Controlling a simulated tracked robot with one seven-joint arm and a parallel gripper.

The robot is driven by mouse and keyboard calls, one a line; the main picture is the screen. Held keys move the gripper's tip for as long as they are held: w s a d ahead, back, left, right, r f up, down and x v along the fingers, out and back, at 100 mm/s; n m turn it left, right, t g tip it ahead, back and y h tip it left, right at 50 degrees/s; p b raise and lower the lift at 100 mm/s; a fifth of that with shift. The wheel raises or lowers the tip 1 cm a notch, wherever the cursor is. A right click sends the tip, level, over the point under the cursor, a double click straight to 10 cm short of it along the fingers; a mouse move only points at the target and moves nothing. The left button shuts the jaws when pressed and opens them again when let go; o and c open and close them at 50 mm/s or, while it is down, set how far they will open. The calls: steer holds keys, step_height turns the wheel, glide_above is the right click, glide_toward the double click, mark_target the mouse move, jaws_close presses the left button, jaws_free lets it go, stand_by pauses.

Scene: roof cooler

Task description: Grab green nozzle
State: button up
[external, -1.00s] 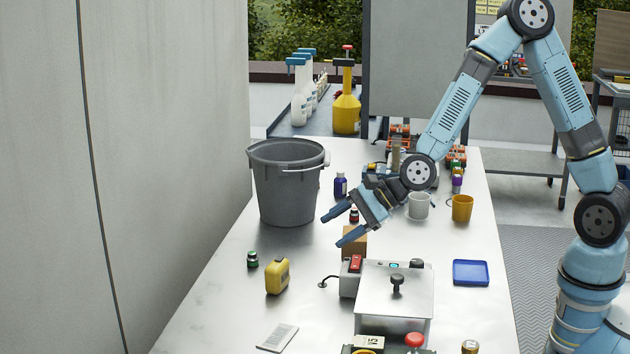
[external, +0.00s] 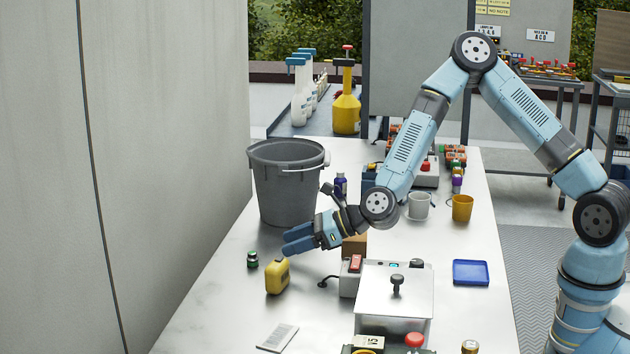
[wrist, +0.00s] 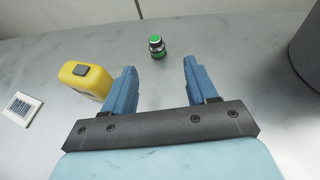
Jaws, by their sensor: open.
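The green nozzle (external: 252,259) is a small green and dark piece standing on the metal table, left of the yellow tape measure (external: 277,276). In the wrist view the green nozzle (wrist: 157,46) lies beyond my fingertips, roughly in line with the gap between them. My gripper (external: 290,242) is open and empty, above the table and to the right of the nozzle in the external view. In the wrist view my gripper (wrist: 160,72) shows both blue fingers apart with bare table between them.
The yellow tape measure (wrist: 85,80) is close to my left finger in the wrist view. A grey bucket (external: 287,190) stands behind. A metal box with a lid (external: 395,290) is at right. A printed label (external: 278,338) lies in front. A wall borders the table's left.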

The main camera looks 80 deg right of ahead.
mark_target(259, 266)
steer(key=x, duration=0.4)
steer(key=shift+a+x, duration=0.15)
steer(key=shift+x, duration=1.15)
steer(key=shift+a+x, duration=0.15)
steer(key=shift+x, duration=1.15)
steer(key=shift+c, duration=0.4)
steer(key=shift+s, duration=0.1)
jaws_close()
